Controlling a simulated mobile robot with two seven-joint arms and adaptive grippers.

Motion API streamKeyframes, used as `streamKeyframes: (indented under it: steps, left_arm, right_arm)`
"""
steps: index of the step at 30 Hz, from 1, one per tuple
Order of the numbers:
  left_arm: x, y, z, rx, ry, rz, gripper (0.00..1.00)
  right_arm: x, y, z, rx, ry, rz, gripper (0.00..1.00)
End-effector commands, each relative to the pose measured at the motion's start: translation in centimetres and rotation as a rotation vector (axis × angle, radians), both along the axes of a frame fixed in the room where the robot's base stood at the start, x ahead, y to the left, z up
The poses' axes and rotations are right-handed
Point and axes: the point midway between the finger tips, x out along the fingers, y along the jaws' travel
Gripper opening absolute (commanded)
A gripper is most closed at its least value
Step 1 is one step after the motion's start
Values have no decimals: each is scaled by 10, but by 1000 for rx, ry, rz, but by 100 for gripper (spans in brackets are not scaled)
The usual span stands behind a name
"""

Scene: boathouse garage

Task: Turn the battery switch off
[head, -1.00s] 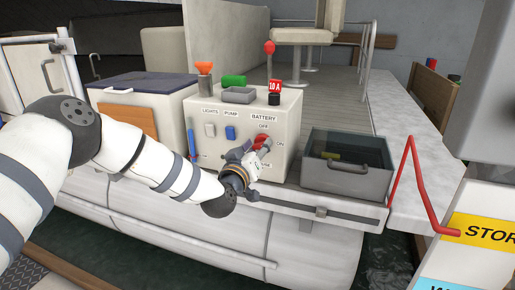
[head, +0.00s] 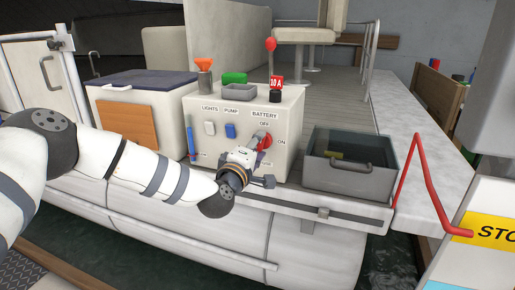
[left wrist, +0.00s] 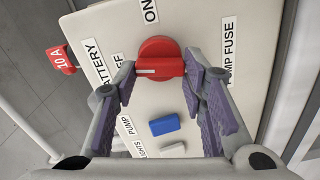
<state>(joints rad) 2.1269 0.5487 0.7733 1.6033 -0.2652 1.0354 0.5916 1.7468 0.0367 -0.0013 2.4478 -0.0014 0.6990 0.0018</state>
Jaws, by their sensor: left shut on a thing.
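The battery switch is a round red knob (head: 265,141) with a raised bar, on the front of a cream panel box (head: 276,110). OFF is printed above it and ON to its right. In the left wrist view the red knob (left wrist: 160,58) sits between my left gripper's fingertips (left wrist: 161,76), which are closed on its bar. The bar's white line lies on the side towards the OFF label (left wrist: 118,62). In the head view my left gripper (head: 258,165) partly hides the knob. My right gripper is not in view.
A white light switch (head: 210,128) and blue pump switch (head: 230,131) are left of the knob. A grey bin (head: 350,178) stands to the right.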

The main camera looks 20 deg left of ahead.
Motion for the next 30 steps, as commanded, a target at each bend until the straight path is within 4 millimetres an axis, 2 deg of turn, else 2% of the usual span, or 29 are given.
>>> streamKeyframes:
  steps: [12, 30]
  left_arm:
    - [0, -1, -3, -196, 10, -2, 10]
    - [0, -1, -1, -232, 10, -3, 10]
  right_arm:
    - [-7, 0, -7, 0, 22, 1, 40]
    - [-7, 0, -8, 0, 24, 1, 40]
